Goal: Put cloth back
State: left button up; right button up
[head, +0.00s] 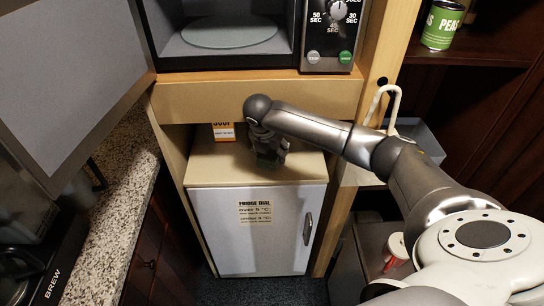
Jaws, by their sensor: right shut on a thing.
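My right arm reaches in from the lower right, across to the small white fridge (262,215). My right gripper (268,150) is over the fridge's beige top (300,170), under the wooden shelf edge. It is shut on a small dark green thing (267,159), which looks like the cloth. The gripper hides most of it, and I cannot tell whether it touches the fridge top. My left gripper is not in view.
An orange and white box (223,132) stands at the back of the fridge top. A microwave (231,33) with an open door (75,70) is above. A speckled counter (128,170) is at left. A green can (442,25) sits on the upper right shelf.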

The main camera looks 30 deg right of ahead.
jog(key=shift+w+d+f, duration=0.3)
jog(key=shift+w+f, duration=0.05)
jog(key=shift+f, duration=0.15)
jog(key=shift+w+d+f, duration=0.25)
jog(key=shift+w+f, duration=0.05)
jog(key=shift+f, duration=1.8)
jog(key=o, duration=0.9)
jog(key=shift+f, duration=0.1)
jog(key=v, duration=1.2)
jog(key=shift+b, duration=0.4)
